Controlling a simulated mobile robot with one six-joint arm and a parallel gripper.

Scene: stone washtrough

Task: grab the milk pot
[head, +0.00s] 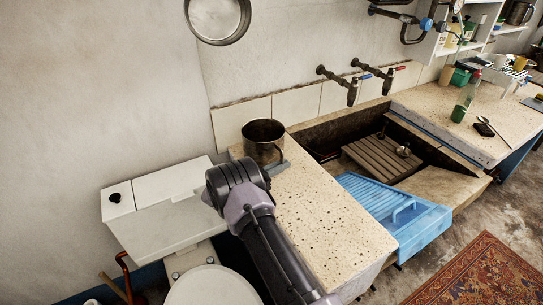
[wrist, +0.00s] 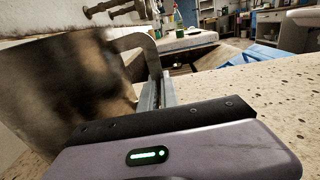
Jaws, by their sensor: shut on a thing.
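The milk pot (head: 263,132) is a dark, worn metal pot. In the head view it looks upright at the back left end of the speckled stone counter (head: 325,215). I cannot tell whether its base touches the counter. My gripper (head: 276,168) is at the pot's near side, with the arm coming in from the front. In the wrist view the pot (wrist: 65,85) fills the left side, and its curved handle runs down to my gripper (wrist: 157,93). The jaws are shut on this handle; the exact contact is partly hidden.
A white toilet cistern (head: 160,205) stands left of the counter. A sunken stone trough with a wooden slatted rack (head: 378,158) and a blue plastic drainer (head: 395,212) lies to the right. Taps (head: 352,92) jut from the wall above. A round metal pan (head: 217,18) hangs on the wall.

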